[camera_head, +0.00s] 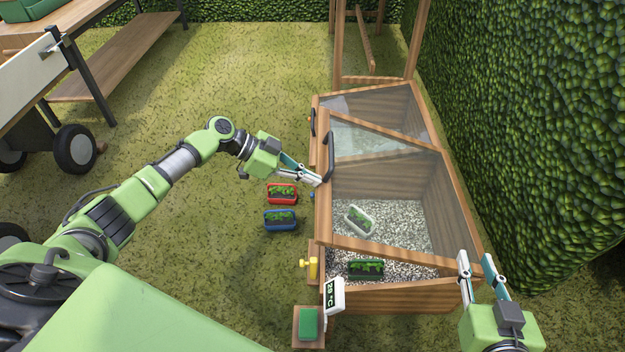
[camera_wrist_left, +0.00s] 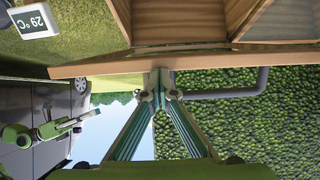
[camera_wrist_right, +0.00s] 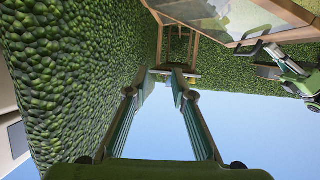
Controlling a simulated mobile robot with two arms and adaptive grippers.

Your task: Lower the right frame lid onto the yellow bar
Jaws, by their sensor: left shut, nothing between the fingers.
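The right frame lid (camera_head: 323,215) is a wood-framed glass panel on the near part of the cold frame. It is tilted up at its left side, with a gap below its near edge. Its dark handle (camera_head: 329,158) is on the left edge. My right gripper (camera_head: 477,262) is open and empty at the box's near right corner.
A white planter (camera_head: 360,220) and a dark planter (camera_head: 366,270) stand on gravel inside. Red (camera_head: 282,194) and blue (camera_head: 280,220) planters stand on the grass. A thermometer display (camera_head: 334,296) is at the front. A hedge (camera_head: 550,120) borders the right.

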